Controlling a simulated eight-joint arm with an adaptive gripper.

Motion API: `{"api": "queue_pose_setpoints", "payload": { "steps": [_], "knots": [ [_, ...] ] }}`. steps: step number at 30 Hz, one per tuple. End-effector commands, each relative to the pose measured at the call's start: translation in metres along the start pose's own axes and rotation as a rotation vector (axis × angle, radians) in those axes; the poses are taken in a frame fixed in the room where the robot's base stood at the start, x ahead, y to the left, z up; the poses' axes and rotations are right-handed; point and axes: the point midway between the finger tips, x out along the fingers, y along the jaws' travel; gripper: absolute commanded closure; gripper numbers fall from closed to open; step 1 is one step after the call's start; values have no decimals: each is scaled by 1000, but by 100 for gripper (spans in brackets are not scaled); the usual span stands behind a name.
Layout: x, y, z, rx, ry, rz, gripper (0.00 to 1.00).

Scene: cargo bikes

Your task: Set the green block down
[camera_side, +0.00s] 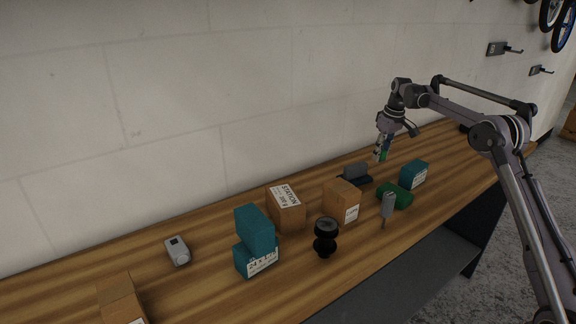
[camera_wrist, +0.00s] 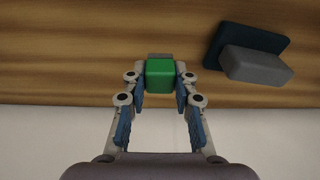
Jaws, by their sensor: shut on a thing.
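The green block (camera_wrist: 160,77) is between the two fingers of my gripper (camera_wrist: 160,82) in the wrist view, and the fingers are shut on it. In the side view my gripper (camera_side: 382,148) points down above the back of the wooden bench, with a bit of the green block (camera_side: 384,155) showing between the fingers. The block appears held above the bench top, apart from it. A small grey edge shows just beyond the block in the wrist view; I cannot tell what it is.
A grey piece on a dark base (camera_side: 355,174) lies near my gripper, also in the wrist view (camera_wrist: 258,66). The wooden bench (camera_side: 215,290) has free room at the front left.

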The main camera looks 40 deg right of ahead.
Motion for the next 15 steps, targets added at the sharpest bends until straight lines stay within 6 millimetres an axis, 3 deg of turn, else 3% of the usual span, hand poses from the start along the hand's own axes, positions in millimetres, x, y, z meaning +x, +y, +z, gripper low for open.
{"api": "queue_pose_setpoints", "payload": {
  "steps": [6,15],
  "knots": [
    [28,0,5,0,0,0,98],
    [33,0,6,0,0,0,98]
  ]
}}
